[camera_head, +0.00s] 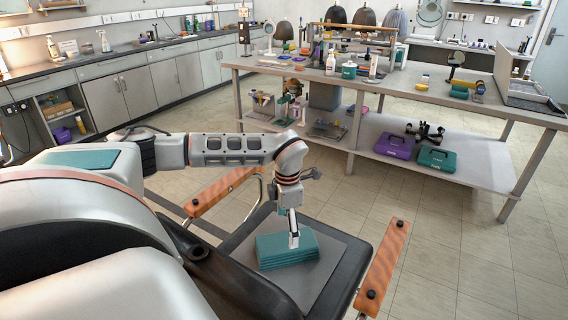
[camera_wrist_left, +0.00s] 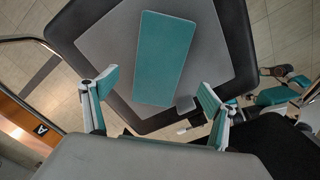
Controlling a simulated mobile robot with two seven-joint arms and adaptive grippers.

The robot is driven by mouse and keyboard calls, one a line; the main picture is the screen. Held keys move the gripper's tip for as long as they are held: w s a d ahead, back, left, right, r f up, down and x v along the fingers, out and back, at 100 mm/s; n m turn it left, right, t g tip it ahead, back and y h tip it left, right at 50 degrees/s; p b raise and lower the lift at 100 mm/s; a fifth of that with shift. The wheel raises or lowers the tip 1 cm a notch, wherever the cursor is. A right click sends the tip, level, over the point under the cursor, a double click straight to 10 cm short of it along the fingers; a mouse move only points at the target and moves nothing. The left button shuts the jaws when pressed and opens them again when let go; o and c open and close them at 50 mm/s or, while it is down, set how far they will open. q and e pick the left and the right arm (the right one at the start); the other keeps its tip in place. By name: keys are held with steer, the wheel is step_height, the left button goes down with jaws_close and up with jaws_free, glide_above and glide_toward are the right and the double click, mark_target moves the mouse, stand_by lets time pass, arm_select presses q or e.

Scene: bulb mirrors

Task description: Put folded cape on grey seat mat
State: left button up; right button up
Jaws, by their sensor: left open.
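The folded cape (camera_head: 272,253) is a teal, layered rectangular stack. It lies flat on the grey seat mat (camera_head: 328,268), on the black seat of a chair. In the left wrist view the cape (camera_wrist_left: 165,50) is a teal rectangle, with the grey mat (camera_wrist_left: 108,52) showing around it. My left gripper (camera_head: 294,240) is at the cape in the head view and hides a small part of it. In the left wrist view its two teal-padded fingers (camera_wrist_left: 157,84) are spread wide with nothing between them. I cannot tell whether a finger touches the cape. My right gripper is not in view.
The chair has two orange wooden armrests (camera_head: 384,268), one on each side of the seat. A grey workbench (camera_head: 420,90) with bottles, tools and mirrors stands behind. A purple case (camera_head: 394,146) and a teal case (camera_head: 437,159) sit on its lower shelf. The floor at right is clear.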

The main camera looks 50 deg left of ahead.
mark_target(287, 241)
arm_select(q)
steer(key=shift+r, duration=1.5)
